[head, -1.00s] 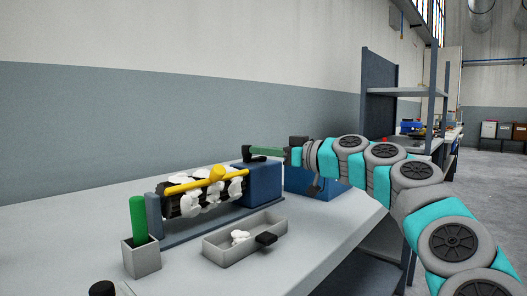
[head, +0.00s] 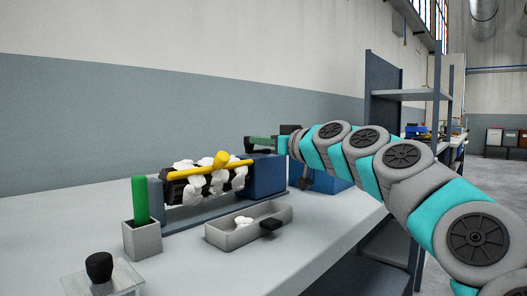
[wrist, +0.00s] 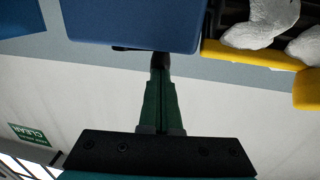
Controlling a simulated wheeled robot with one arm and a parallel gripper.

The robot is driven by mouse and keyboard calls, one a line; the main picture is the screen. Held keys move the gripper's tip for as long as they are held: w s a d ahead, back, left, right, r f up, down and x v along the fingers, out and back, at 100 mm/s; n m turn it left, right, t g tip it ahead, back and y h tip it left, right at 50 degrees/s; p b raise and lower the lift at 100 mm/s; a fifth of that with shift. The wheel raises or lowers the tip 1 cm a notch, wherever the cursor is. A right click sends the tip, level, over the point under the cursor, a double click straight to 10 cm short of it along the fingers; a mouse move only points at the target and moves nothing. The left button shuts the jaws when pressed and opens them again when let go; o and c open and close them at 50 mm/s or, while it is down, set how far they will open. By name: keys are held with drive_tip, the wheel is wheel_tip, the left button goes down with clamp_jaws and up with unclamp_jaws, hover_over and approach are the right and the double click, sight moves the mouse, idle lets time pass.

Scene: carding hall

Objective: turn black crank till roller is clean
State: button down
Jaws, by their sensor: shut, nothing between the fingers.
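The roller (head: 185,191) lies across a blue-ended frame, dark with white fibre tufts (head: 216,187) stuck on it. A yellow bar (head: 190,174) with a thick yellow handle runs along it. A black part, apparently the crank (head: 264,151), sits on top of the blue housing (head: 266,176) at the roller's right end. My gripper (head: 250,142) is shut and empty, its green fingers just above the housing. The wrist view shows the fingertips (wrist: 160,65) together at a dark part beside the housing (wrist: 135,22). I cannot tell whether they touch it. The fingers partly hide the crank.
A grey tray (head: 232,239) with white fluff and a black handle stands in front. A green handle (head: 140,200) stands in a grey holder (head: 143,241) at left. A black knob (head: 99,267) on a clear plate is nearest. Shelving (head: 405,95) rises behind my arm.

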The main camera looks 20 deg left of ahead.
sight(247, 137)
drive_tip(key=shift+a+m+t+h, duration=0.3)
drive_tip(key=shift+m+t+h, duration=0.25)
drive_tip(key=shift+t, duration=0.15)
drive_tip(key=shift+a+m+t+h, duration=0.3)
drive_tip(key=shift+m+t+h, duration=0.2)
drive_tip(key=shift+t, duration=0.2)
drive_tip(key=shift+w+a+m+t+h, duration=0.1)
drive_tip(key=shift+a+m+t+h, duration=0.15)
drive_tip(key=shift+m+t+h, duration=0.3)
drive_tip(key=shift+a, duration=0.3)
drive_tip(key=shift+a, duration=0.1)
drive_tip(key=shift+w+a+f+b, duration=0.25)
drive_tip(key=shift+a+b, duration=0.15)
drive_tip(key=shift+b, duration=0.1)
drive_tip(key=shift+w+a+r, duration=0.1)
drive_tip(key=shift+a+r, duration=0.05)
drive_tip(key=shift+a+r+b, duration=0.1)
drive_tip(key=shift+a+b, duration=0.05)
drive_tip(key=shift+b, duration=0.15)
drive_tip(key=s+d+b, duration=0.1)
drive_tip(key=s+d, duration=0.4)
drive_tip(key=s, duration=0.8)
drive_tip(key=shift+d, duration=0.2)
